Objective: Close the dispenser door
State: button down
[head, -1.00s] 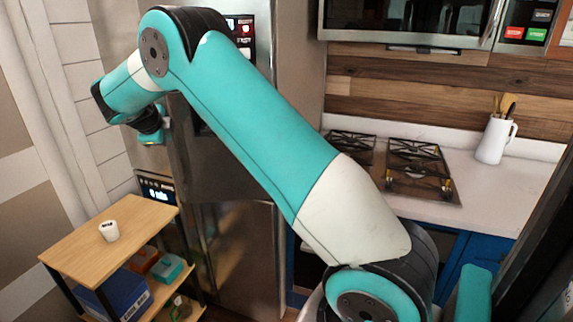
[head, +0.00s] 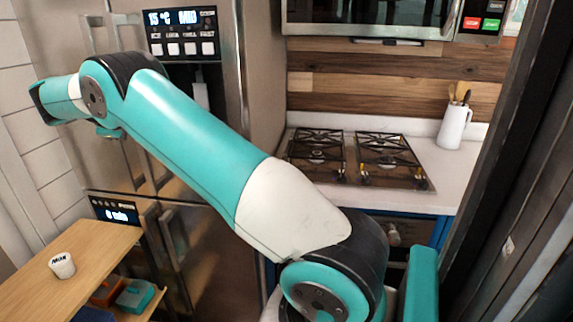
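The steel fridge (head: 235,70) stands at the back left, with a lit control panel (head: 182,31) reading 15 °C and MID above several buttons. A pale strip (head: 201,92) shows just below the panel. My arm covers much of the area under it, so I cannot make out a dispenser door or whether one is open. My gripper (head: 108,132) is in front of the fridge's left side, mostly hidden behind my own arm. Only a small teal part of it shows, and its fingers cannot be made out. I cannot tell whether it touches the fridge.
A wooden-topped shelf cart (head: 55,295) stands at the lower left, close to the fridge, with a white cup (head: 62,265) on top. A lower display (head: 115,211) glows behind it. A hob (head: 352,158) and white jug (head: 453,126) are on the counter. A dark edge (head: 490,180) borders the right.

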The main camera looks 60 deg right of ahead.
jog(key=shift+w+d+r, duration=0.2)
jog(key=shift+d, duration=0.05)
jog(key=shift+w+r, duration=0.1)
jog(key=shift+r, duration=0.05)
dwell(0.6)
